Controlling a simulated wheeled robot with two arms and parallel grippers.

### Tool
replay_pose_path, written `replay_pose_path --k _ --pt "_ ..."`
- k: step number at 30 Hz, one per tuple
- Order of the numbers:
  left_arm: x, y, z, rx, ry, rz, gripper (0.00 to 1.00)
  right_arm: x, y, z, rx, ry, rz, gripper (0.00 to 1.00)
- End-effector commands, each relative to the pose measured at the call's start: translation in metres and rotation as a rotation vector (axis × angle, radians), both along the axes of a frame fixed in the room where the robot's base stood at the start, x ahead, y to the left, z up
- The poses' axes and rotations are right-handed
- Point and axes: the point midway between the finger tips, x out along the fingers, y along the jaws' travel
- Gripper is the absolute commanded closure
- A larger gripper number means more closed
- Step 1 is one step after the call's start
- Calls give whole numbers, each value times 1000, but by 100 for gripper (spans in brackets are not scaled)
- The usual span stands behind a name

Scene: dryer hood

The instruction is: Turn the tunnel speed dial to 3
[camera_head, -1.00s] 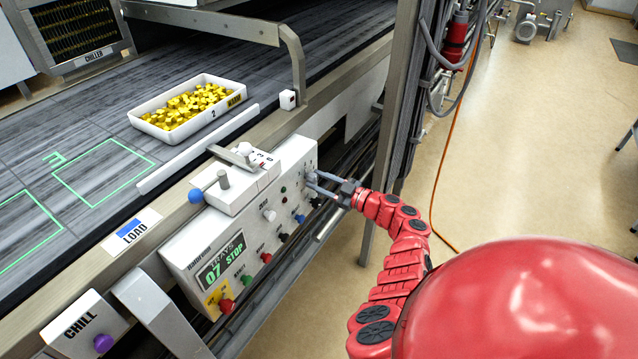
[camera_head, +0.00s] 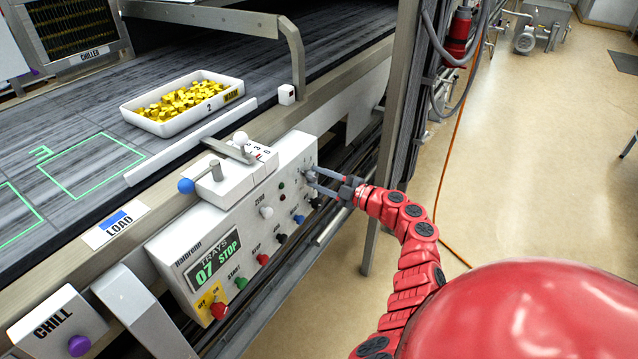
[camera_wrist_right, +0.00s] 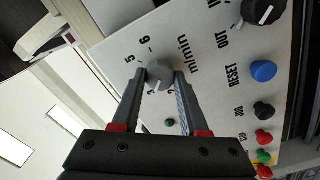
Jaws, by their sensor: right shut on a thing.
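The tunnel speed dial is a grey round knob (camera_wrist_right: 158,74) on the white control panel (camera_head: 190,255), with "m/min" and numbers such as 5 and 6 around it in the right wrist view. My right gripper (camera_wrist_right: 162,78) is shut on this dial, one finger on each side. A pale mark shows on the dial's lower edge, toward a partly covered number that I cannot read surely. In the head view the right gripper (camera_head: 312,178) meets the panel at its far right end, and its fingers hide most of the dial. My left gripper is not in view.
A black knob (camera_wrist_right: 262,12), a blue button (camera_wrist_right: 263,71) and several coloured buttons sit close to the dial. The display (camera_head: 217,262) reads "TRAYS 07 STOP". A white tray (camera_head: 150,124) of yellow pieces rests on the belt.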

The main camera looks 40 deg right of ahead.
Motion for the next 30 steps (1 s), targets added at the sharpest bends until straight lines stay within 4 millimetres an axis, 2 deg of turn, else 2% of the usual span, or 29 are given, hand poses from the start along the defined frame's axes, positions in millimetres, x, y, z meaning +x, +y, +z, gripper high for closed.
replay_pose_path --k 16,17,21,30 --pt "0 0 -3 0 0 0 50 0 0 -1 -26 -8 0 100" --pt "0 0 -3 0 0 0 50 0 0 -1 -26 -8 0 53" --pt "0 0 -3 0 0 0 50 0 0 -1 -26 -8 0 28" --pt "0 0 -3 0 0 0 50 -1 0 -1 -25 -9 0 26"
